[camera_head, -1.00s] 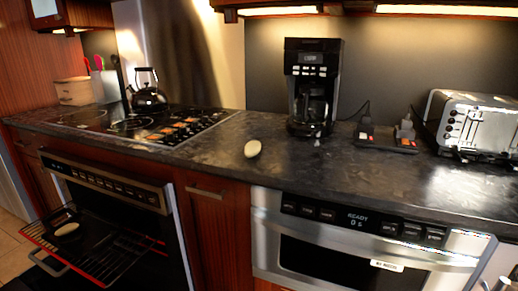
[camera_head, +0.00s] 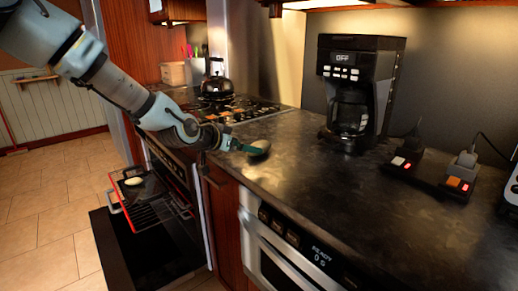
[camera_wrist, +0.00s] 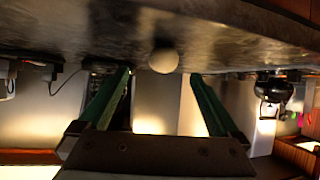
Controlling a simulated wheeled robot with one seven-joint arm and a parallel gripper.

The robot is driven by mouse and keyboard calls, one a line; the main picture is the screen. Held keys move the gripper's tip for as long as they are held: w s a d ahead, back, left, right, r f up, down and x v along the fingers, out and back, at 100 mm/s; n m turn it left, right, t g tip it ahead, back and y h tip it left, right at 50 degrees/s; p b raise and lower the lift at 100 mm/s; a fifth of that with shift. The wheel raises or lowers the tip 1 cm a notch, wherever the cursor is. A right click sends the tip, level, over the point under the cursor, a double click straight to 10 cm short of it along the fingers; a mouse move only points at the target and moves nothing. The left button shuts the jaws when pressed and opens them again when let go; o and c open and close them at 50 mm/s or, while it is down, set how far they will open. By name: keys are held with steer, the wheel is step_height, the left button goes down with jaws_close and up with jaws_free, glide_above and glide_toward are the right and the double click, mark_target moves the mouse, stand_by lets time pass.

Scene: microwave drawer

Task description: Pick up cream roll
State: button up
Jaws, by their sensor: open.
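The cream roll (camera_head: 260,148) is a small oval on the dark countertop near its front edge, left of the coffee maker, and looks shaded in the head view. In the upside-down wrist view it is a pale rounded shape (camera_wrist: 164,61) at the counter surface, between the lines of the two fingers, near their tips. My gripper (camera_head: 246,148) reaches in from the left, low over the counter edge beside the roll. Its green fingers (camera_wrist: 163,75) are spread apart with nothing gripped. I cannot tell whether a finger touches the roll.
The coffee maker (camera_head: 357,92) stands behind and to the right. A power strip (camera_head: 430,175) with plugs lies further right. The stove with a black kettle (camera_head: 217,80) is at the back left. Below, the oven is open, its rack (camera_head: 150,205) out with a pale item (camera_head: 133,181).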

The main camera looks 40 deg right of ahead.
mark_target(265, 146)
steer(key=shift+w+p+x, duration=0.15)
steer(key=shift+p+x, duration=0.45)
steer(key=shift+x, duration=1.25)
steer(key=shift+w+p+x, duration=0.15)
steer(key=shift+p+x, duration=0.45)
steer(key=shift+x, duration=1.2)
steer(key=shift+a, duration=0.15)
steer(key=c, duration=1.4)
